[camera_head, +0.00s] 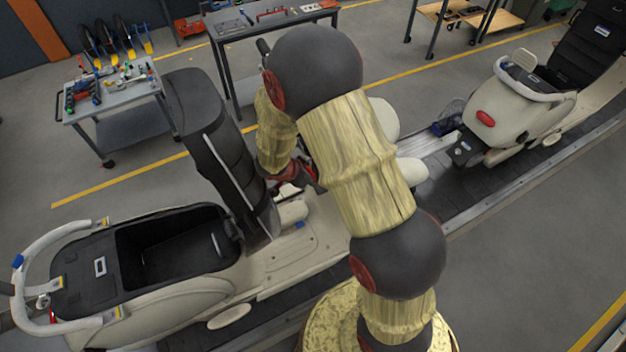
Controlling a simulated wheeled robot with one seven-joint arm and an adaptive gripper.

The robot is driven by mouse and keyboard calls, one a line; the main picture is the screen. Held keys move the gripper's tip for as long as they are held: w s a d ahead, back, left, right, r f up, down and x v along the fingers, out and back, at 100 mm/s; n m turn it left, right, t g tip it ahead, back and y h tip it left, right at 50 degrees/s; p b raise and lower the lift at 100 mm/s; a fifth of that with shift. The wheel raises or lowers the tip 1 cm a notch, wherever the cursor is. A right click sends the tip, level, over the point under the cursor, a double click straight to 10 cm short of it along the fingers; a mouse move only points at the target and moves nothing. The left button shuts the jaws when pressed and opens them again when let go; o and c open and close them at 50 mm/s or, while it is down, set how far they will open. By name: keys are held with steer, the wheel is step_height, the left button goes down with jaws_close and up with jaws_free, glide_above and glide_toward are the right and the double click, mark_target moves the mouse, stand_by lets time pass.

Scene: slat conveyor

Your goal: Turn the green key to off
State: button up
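No green key can be made out in the head view. It may be hidden behind my arm or too small to see. A cream scooter (180,300) with a black open seat compartment and a tall black upright part stands on the slat conveyor, left of my arm. My arm reaches over the scooter's front part. My gripper (292,190) is mostly hidden behind my own arm links, close to the right side of the black upright part. I cannot tell whether its fingers are open, shut or touching anything.
A second cream scooter (515,110) stands further along the conveyor (480,205) at the upper right. A grey tool cart (112,92) stands at the upper left. A workbench (235,28) stands behind my arm. Grey floor (530,240) is clear at the lower right.

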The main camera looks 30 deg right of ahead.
steer(key=o, duration=1)
steer(key=shift+s+f+m+t, duration=0.15)
steer(key=shift+m+t, duration=0.35)
steer(key=shift+t, duration=0.5)
steer(key=t+b, duration=0.1)
steer(key=b, duration=0.1)
steer(key=shift+f+m+b, duration=0.2)
steer(key=shift+m+b, duration=0.1)
steer(key=shift+b, duration=0.6)
steer(key=t+b, duration=0.1)
steer(key=b, duration=0.6)
steer(key=m+t+h+b, duration=0.1)
steer(key=b, duration=0.6)
steer(key=m+t+b, duration=0.1)
steer(key=t+b, duration=0.1)
steer(key=b, duration=0.5)
steer(key=shift+s+f+h, duration=0.25)
steer(key=shift+h, duration=0.05)
